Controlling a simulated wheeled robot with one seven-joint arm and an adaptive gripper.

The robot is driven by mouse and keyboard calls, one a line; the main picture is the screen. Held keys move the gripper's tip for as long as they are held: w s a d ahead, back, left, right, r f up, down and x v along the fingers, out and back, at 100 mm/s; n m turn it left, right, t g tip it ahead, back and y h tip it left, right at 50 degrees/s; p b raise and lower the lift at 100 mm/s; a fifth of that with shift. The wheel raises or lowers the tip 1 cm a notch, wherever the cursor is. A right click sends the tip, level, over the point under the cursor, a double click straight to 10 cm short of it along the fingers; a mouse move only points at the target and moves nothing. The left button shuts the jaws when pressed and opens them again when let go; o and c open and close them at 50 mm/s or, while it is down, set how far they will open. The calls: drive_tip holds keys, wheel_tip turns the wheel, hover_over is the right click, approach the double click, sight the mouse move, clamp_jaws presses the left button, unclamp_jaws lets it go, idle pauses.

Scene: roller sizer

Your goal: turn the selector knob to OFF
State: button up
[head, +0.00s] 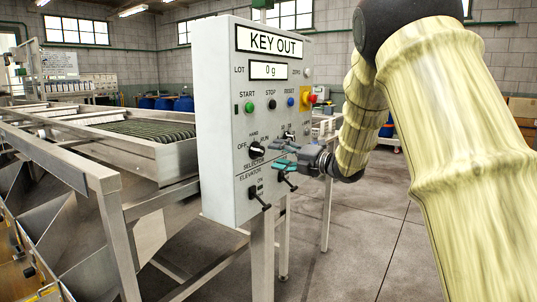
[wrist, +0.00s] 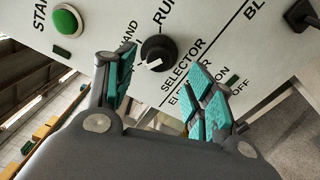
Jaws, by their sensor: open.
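The black selector knob (head: 257,150) is on the white control panel (head: 217,180), between OFF on its left and RUN on its upper right, with HAND above. In the wrist view the knob (wrist: 158,50) shows a white mark on its lower-left side. I cannot tell for certain which label it points to; the OFF label beside it is not visible there. My gripper (head: 284,168) is at the panel's right side in the head view. In the wrist view its teal fingers (wrist: 163,92) are spread and empty, with the knob beyond the gap, apparently untouched.
Below the selector is the elevator switch (head: 259,197) with a protruding lever. Above are green start (head: 249,107), black stop (head: 272,104) and blue reset (head: 290,102) buttons, and a red button on yellow (head: 308,98).

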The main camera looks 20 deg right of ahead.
drive_tip(key=shift+v, duration=2.7)
